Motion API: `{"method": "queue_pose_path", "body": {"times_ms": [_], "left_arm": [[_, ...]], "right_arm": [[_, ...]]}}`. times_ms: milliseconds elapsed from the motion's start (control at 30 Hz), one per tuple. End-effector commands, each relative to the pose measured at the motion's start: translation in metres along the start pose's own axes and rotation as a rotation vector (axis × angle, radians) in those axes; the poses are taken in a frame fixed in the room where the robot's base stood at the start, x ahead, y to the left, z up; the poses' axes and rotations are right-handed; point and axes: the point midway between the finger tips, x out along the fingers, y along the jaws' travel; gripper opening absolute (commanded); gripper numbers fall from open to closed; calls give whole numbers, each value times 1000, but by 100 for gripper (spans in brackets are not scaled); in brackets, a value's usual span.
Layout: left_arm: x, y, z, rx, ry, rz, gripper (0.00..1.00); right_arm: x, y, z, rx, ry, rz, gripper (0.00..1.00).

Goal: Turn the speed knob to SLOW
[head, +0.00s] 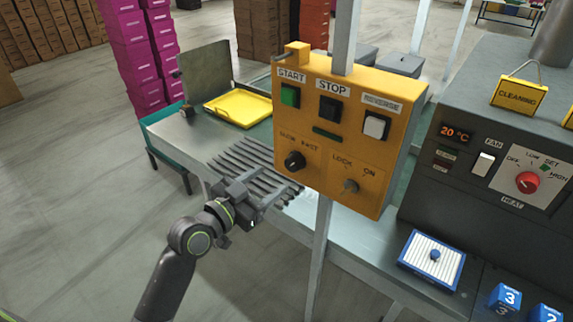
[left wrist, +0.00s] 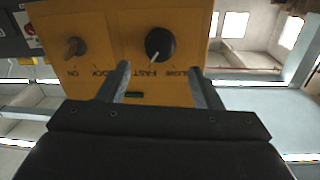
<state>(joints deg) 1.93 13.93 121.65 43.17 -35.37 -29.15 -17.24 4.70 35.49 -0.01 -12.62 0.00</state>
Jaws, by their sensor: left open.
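The speed knob (head: 295,161) is a round black knob on the lower left of the yellow control panel (head: 330,200), below the words SLOW and FAST. In the left wrist view the panel appears upside down, and the knob (left wrist: 160,42) has a white pointer line directed towards the FAST side. My left gripper (head: 250,200) is in front of and below the knob in the head view. In the left wrist view its two fingers (left wrist: 163,78) are spread, with the knob beyond and between them, apparently untouched. My right gripper is not in view.
A LOCK/ON key switch (head: 350,186) sits right of the knob. START (head: 290,95), STOP (head: 330,108) and REVERSE (head: 375,126) buttons are above. A grey heater unit with a red knob (head: 528,182) stands at right. A yellow tray (head: 240,108) lies behind the panel.

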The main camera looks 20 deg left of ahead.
Motion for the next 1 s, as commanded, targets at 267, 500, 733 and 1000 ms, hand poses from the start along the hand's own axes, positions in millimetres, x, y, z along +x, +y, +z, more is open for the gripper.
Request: {"method": "queue_pose_path", "body": {"times_ms": [267,500,733,1000], "left_arm": [[51,0,-2,-1,0,1,59],[69,0,0,0,-1,1,59],[71,0,0,0,-1,1,59],[70,0,0,0,-1,0,34]], "right_arm": [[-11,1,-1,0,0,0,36],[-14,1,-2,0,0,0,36],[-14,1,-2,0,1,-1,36],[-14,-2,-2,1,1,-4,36]]}}
